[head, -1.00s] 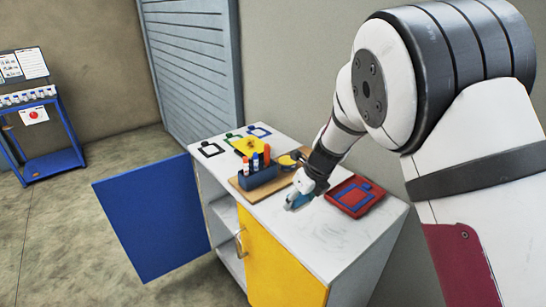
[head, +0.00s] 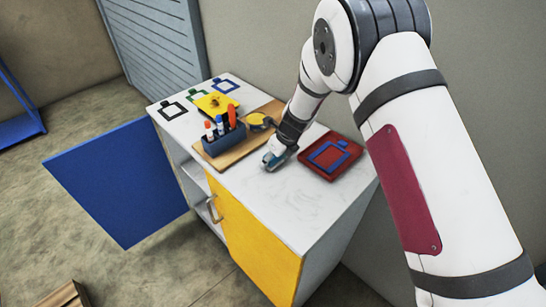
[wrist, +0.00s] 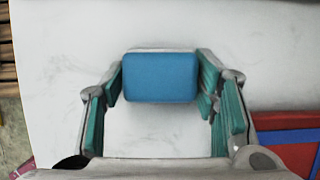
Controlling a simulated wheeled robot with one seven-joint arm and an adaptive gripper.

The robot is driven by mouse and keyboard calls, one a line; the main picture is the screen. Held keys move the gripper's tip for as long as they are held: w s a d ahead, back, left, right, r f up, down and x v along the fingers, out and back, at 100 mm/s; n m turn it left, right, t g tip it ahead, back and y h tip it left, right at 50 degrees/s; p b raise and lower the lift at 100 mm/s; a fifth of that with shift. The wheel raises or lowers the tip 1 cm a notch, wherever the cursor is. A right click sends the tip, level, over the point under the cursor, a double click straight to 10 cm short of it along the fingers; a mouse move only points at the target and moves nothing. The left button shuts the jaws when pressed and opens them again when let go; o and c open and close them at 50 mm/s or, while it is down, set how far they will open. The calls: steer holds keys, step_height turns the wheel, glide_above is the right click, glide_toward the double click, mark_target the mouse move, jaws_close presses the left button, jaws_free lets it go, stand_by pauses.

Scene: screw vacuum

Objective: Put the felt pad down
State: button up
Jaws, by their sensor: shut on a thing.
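My gripper (wrist: 161,90) is shut on a blue pad (wrist: 160,78), which appears to be the felt pad, with a pale layer along its far edge. The pad sits between the two green-lined fingers. In the head view my gripper (head: 279,158) is low over the white cabinet top (head: 262,205), left of the red tray. I cannot tell whether the pad touches the surface.
The red tray (head: 350,164), with a blue outline, lies at the right. A wooden board (head: 237,153) bears a dark blue marker holder (head: 225,140). A yellow object (head: 217,103) and outlined marks lie behind. The front cabinet top is clear. A blue door (head: 115,185) stands open.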

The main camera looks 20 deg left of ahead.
steer(key=shift+f, duration=0.25)
steer(key=shift+s+f+b, duration=0.1)
steer(key=shift+f+b, duration=0.05)
steer(key=shift+b, duration=0.15)
steer(key=o, duration=1.2)
steer(key=shift+f, duration=0.2)
steer(key=shift+r, duration=0.55)
steer(key=v, duration=1.2)
steer(key=shift+a+r, duration=0.1)
steer(key=shift+r, duration=0.15)
